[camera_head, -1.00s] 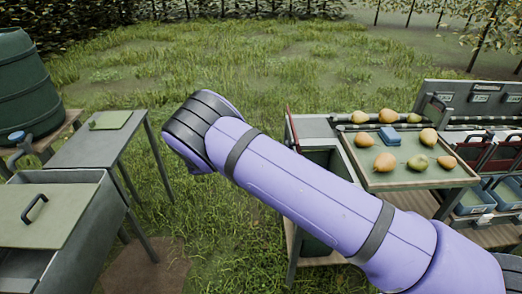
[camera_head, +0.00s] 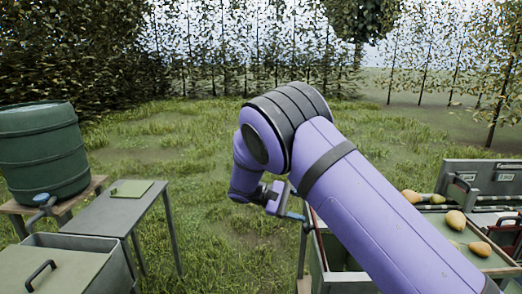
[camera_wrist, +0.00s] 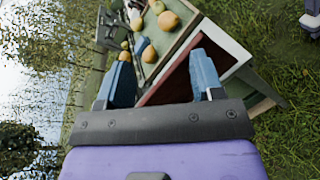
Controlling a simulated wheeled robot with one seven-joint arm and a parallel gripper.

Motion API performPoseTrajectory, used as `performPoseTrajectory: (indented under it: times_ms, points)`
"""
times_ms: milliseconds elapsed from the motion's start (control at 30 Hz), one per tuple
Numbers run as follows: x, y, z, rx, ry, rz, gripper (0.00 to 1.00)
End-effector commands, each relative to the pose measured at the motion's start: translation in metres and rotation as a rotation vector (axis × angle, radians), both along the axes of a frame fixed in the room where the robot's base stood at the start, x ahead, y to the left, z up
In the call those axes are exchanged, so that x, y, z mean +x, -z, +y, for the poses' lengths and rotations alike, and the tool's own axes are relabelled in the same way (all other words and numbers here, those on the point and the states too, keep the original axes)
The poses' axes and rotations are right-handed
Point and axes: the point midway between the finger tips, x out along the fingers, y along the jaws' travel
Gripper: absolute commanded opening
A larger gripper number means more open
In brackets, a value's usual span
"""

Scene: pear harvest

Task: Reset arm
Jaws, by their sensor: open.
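My purple arm reaches across the head view and bends down at the elbow. My gripper (camera_head: 293,216) hangs in front of the sorting bench, partly edge-on and small there. In the wrist view my gripper (camera_wrist: 161,78) has its two blue fingers wide apart with nothing between them. Several yellow pears lie on the green tray (camera_head: 498,262) at the right; one pear (camera_head: 456,220) shows beside my arm, which hides part of the tray. In the wrist view a pear (camera_wrist: 168,20) lies beyond the fingers, apart from them.
A green barrel (camera_head: 42,150) with a blue tap stands at the left. Beside it are a grey table (camera_head: 110,216) with a green board (camera_head: 132,189) and a lidded grey bin (camera_head: 45,272). Open grass (camera_head: 215,135) lies behind, up to hedges and trees.

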Motion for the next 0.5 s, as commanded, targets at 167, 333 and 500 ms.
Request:
performPoseTrajectory:
  times_ms: [167,333,500]
  points:
    - [-0.013,-0.043,-0.039,0.178,0.072,-0.034,0.61]
    - [-0.031,-0.078,-0.071,0.339,0.128,-0.079,0.61]
    - [-0.054,-0.109,-0.099,0.491,0.176,-0.138,0.61]
